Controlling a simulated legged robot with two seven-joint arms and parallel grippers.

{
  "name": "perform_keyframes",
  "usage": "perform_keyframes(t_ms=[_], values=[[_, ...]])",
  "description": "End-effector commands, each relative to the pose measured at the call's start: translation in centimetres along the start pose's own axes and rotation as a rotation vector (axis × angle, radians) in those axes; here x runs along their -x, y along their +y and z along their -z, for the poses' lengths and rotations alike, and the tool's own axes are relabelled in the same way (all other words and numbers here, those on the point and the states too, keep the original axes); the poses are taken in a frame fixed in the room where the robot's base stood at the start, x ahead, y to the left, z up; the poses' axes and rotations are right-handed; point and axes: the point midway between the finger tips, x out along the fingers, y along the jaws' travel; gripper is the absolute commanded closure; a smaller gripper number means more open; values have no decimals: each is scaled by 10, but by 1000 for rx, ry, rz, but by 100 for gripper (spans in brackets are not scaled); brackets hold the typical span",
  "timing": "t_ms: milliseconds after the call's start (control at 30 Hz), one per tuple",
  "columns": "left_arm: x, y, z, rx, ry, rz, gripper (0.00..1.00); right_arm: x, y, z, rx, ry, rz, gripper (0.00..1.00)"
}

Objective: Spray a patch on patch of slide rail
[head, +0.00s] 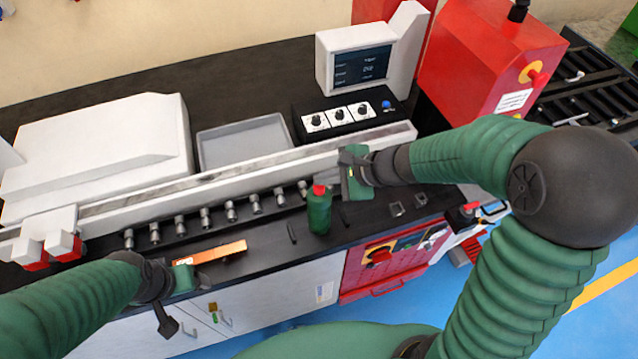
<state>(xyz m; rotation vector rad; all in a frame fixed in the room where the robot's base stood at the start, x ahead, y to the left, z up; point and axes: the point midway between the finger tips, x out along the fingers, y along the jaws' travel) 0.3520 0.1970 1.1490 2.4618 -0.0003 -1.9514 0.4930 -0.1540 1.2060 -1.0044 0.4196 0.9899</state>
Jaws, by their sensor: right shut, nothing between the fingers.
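The slide rail (240,178) is a long pale bar with a grey worn-looking top, running along the bench from the left to the back right. A green bottle with a red cap (319,212) stands upright on the black bench in front of the rail. My right gripper (350,176) is shut and empty, just above and right of the bottle, close to the rail's right part. The patch on the rail is not clearly distinguishable.
An orange copper bar (212,253) lies on the bench front. Several metal cylinders (205,216) stand in a row before the rail. A grey tray (245,143), a control box (340,116) and a screen (362,66) are behind it. A red machine (485,60) stands back right.

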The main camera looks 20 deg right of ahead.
Motion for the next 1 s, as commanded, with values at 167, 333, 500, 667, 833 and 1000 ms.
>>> perform_keyframes(t_ms=[167,333,500,667,833,1000], values=[[-3,0,-1,0,0,0,26,-2,1,2,-1,0,0,100],[-5,0,-1,0,0,0,26,-3,2,3,-1,0,0,100],[-4,0,-1,0,0,0,26,-2,2,2,-1,0,0,100],[2,0,0,0,0,0,26,3,-2,-3,0,1,1,100],[8,0,2,0,0,0,26,8,-6,-9,0,0,1,100],[7,0,2,0,0,0,26,7,-6,-8,0,0,1,100]])
